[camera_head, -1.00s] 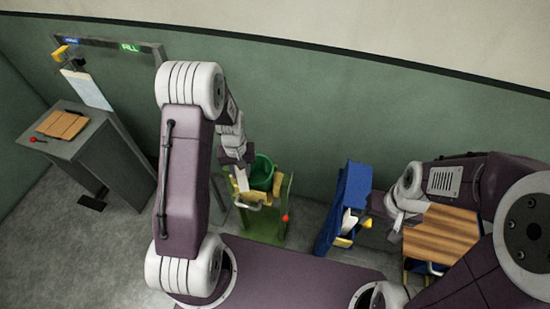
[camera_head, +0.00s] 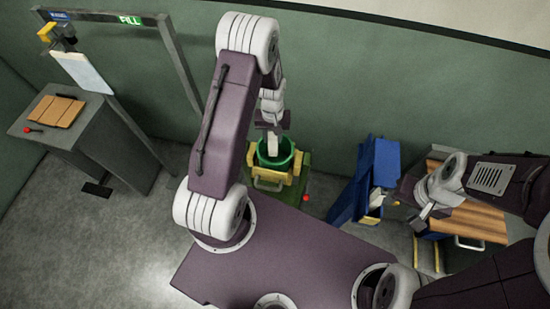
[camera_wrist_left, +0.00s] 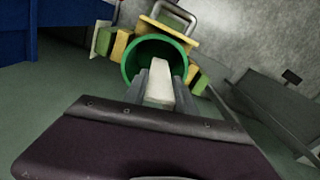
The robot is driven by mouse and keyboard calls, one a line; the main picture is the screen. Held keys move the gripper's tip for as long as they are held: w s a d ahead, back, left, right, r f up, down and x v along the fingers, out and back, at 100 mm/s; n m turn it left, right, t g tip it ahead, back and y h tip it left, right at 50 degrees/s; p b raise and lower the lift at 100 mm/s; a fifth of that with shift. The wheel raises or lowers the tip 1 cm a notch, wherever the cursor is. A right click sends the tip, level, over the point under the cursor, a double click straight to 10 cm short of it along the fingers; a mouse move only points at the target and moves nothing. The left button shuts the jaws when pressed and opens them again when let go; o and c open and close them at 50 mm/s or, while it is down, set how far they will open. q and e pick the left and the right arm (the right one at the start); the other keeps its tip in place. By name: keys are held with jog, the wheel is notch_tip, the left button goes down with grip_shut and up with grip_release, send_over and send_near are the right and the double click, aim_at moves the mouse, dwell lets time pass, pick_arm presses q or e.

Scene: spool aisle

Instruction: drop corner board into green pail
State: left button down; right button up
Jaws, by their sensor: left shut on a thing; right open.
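The green pail (camera_head: 294,160) stands upright in a yellow and green holder by the wall. My left gripper (camera_head: 271,134) is shut on a pale, narrow corner board (camera_head: 272,146) over the pail. In the left wrist view the corner board (camera_wrist_left: 159,84) lies between the two fingers and points into the mouth of the green pail (camera_wrist_left: 131,62). Its lower end overlaps the opening; I cannot tell how deep it reaches. My right gripper (camera_head: 424,217) is open beside the wood-topped cart at the right, away from the pail.
A blue cart (camera_head: 372,172) stands right of the pail. A wood-topped cart (camera_head: 470,222) is further right. A grey cabinet (camera_head: 75,135) with brown boards (camera_head: 56,110) stands at the left under a frame with a FILL sign (camera_head: 130,20). Floor between cabinet and pail is clear.

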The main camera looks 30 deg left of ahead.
aim_at(273, 143)
pick_arm(q)
jog(key=f+b, duration=0.1)
jog(key=f, duration=0.1)
jog(key=f+b, duration=0.2)
jog(key=f, duration=0.1)
jog(key=shift+w+a, duration=0.15)
jog(key=shift+a, duration=0.05)
jog(key=shift+d+r, duration=0.1)
jog(key=shift+r, duration=0.05)
jog(key=c, duration=0.9)
grip_release()
notch_tip(273, 143, up, 9)
jog(key=shift+r+b, duration=0.1)
jog(key=shift+b, duration=0.55)
